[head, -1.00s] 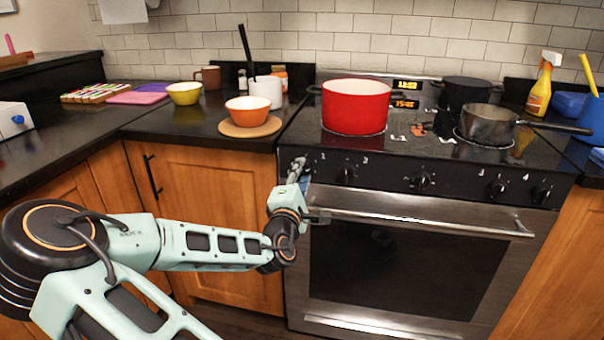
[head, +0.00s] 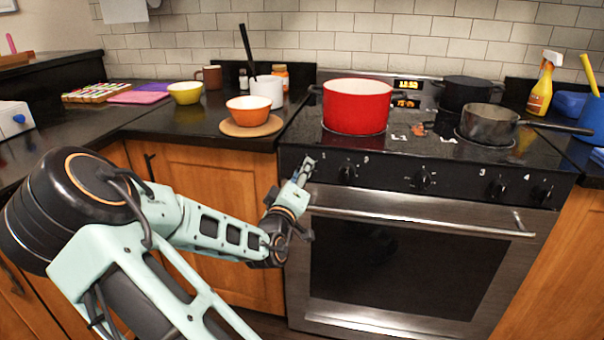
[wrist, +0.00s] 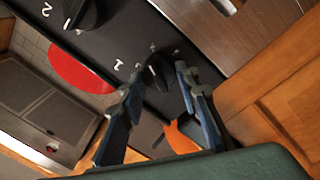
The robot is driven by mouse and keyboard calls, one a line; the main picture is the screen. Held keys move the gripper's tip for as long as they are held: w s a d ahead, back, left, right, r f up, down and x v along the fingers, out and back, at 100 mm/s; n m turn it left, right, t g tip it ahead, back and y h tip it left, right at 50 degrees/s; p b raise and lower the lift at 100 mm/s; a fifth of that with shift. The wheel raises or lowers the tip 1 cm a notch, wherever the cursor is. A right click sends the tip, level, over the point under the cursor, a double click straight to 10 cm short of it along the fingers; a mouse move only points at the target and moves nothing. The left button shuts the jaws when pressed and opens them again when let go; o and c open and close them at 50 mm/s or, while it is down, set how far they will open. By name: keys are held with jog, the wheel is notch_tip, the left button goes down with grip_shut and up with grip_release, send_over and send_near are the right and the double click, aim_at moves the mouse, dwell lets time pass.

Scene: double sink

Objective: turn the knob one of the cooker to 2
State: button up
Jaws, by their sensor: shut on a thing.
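The cooker (head: 400,255) stands at the right with a black front panel carrying a row of knobs. My gripper (head: 304,168) is at the left end of this panel. In the wrist view, knob one (wrist: 158,72), a black knob, sits between the tips of my gripper (wrist: 160,77), which is shut on it. A white digit 1 (wrist: 118,64) is printed beside it. In the head view, my gripper covers knob one. Knob two (head: 347,174) is just to the right and also shows in the wrist view (wrist: 82,10). The exact angle of knob one cannot be told.
A red pot (head: 356,108), a grey saucepan (head: 489,124) and a dark pot (head: 466,92) stand on the cooktop. The oven handle (head: 420,222) runs below the knobs. Wooden cabinets (head: 210,215) lie left of the cooker.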

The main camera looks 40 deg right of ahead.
jog(key=shift+r+m, duration=0.1)
jog(key=shift+m, duration=0.5)
jog(key=o, duration=1.2)
jog(key=shift+c, duration=0.2)
jog(key=v, duration=0.7)
jog(key=shift+a, duration=0.2)
jog(key=shift+s, duration=0.1)
